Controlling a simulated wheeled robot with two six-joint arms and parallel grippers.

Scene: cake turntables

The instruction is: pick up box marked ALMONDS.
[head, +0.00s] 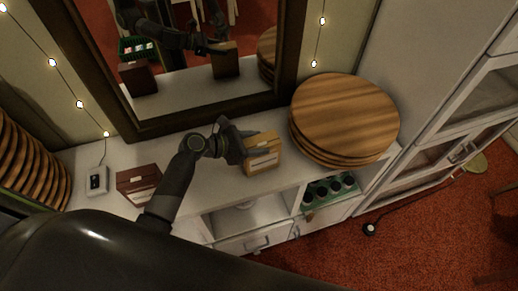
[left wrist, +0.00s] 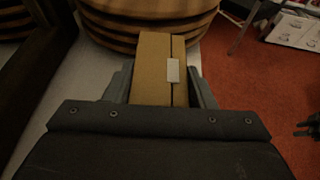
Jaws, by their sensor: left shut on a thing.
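A tan box (head: 262,153) with a pale label on its front is on the white counter, just left of the stack of round wooden boards. The writing on its label is too small to read. My left gripper (head: 243,146) is shut on the tan box, with its fingers along the box's sides. In the left wrist view the same box (left wrist: 154,70) sits between the two fingers (left wrist: 160,90). I cannot tell whether the box touches the counter. A dark red-brown box (head: 138,183) with a pale label stands further left on the counter.
Stacked round wooden boards (head: 345,115) stand right of the tan box, close to it. A framed mirror (head: 190,60) leans behind the counter (head: 225,187). A small white device (head: 96,181) lies at left. A green crate with dark jars (head: 330,190) sits on the shelf below.

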